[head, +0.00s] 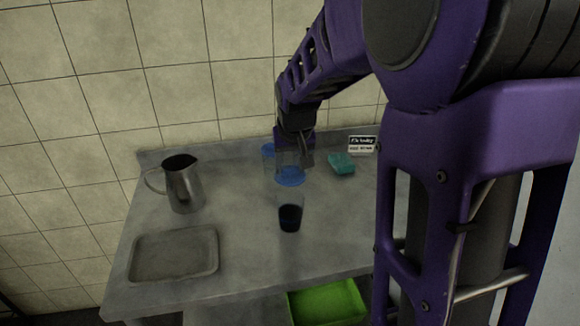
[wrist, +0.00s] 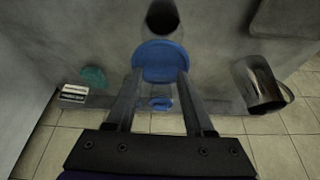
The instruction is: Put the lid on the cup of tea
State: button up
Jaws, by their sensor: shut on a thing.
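My gripper (head: 293,166) is shut on a round blue lid (head: 290,177). In the wrist view the gripper (wrist: 160,77) has the lid (wrist: 160,58) between its two fingertips. The cup of tea (head: 290,218) is clear with dark liquid and stands upright on the grey table, nearer the front than the lid in the head view. Its dark top (wrist: 162,17) shows just past the lid in the wrist view. The lid is apart from the cup; its exact height is hard to tell.
A clear container with blue on top (head: 268,151) stands behind the gripper. A metal pitcher (head: 184,186) and a shallow tray (head: 173,254) are at left. A teal sponge-like block (head: 341,163) and small sign (head: 362,145) are at right. A green bin (head: 328,301) is below the table (head: 245,254).

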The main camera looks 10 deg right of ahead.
jog(key=shift+f+b, duration=2.3)
jog(key=shift+f, duration=0.9)
jog(key=shift+f, duration=0.15)
jog(key=o, duration=1.6)
jog(key=shift+c, duration=0.2)
jog(key=shift+r+p, duration=2.3)
jog(key=shift+r, duration=1.25)
grip_shut()
